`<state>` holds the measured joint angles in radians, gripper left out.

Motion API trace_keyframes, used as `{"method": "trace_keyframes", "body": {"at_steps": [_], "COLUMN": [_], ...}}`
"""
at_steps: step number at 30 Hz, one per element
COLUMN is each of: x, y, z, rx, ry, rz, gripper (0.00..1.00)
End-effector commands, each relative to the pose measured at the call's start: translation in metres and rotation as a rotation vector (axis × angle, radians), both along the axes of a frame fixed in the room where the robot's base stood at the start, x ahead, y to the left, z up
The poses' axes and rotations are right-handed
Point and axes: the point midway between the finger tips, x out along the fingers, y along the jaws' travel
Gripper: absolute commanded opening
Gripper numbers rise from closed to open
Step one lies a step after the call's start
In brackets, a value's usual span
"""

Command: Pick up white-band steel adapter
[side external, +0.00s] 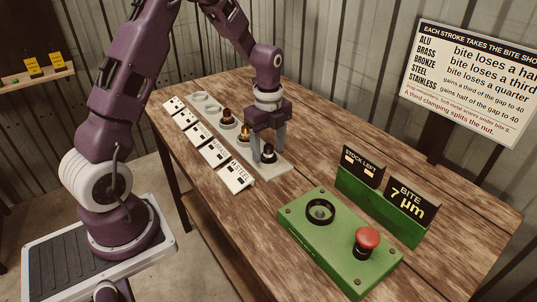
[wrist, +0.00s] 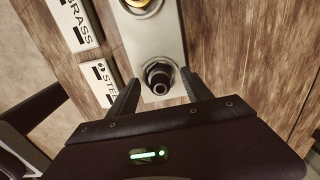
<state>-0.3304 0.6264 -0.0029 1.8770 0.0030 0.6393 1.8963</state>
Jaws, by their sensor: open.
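A dark steel adapter (side external: 268,154) stands upright in the nearest place of a pale rack strip, beside the card marked STEEL. In the wrist view the adapter (wrist: 158,78) shows end-on, black with a pale ring around its base; I cannot tell whether that ring is its white band or the rack seat. My gripper (side external: 268,147) points down over it, jaws open, one finger on each side. In the wrist view the gripper (wrist: 160,88) has its fingertips left and right of the adapter, with a gap visible on each side.
A brass-coloured adapter (side external: 244,134) and a reddish one (side external: 227,117) stand farther along the rack (side external: 284,167). Label cards (side external: 213,151) line its left side. A green panel (side external: 335,240) with a black ring and red button (side external: 367,240) stands nearer, beside a display reading BITE 7 µm (side external: 406,202).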

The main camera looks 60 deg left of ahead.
Motion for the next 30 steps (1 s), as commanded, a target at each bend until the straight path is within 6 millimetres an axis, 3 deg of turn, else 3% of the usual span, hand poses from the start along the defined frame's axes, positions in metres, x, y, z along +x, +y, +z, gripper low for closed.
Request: {"method": "trace_keyframes", "body": {"at_steps": [4, 5, 13, 23, 26, 30], "x": [0.0, 0.0, 0.0, 0.001, 0.002, 0.002], "y": [0.0, 0.0, 0.0, 0.0, 0.0, 0.001], "z": [0.0, 0.0, 0.001, 0.004, 0.022, 0.06], "rx": [0.0, 0.0, 0.0, 0.001, 0.002, 0.003], "ry": [-0.001, -0.001, -0.001, -0.004, -0.008, -0.009], "rz": [0.0, 0.0, 0.0, 0.0, -0.001, 0.002], "gripper": [0.58, 0.54, 0.01, 0.0, 0.0, 0.0]}}
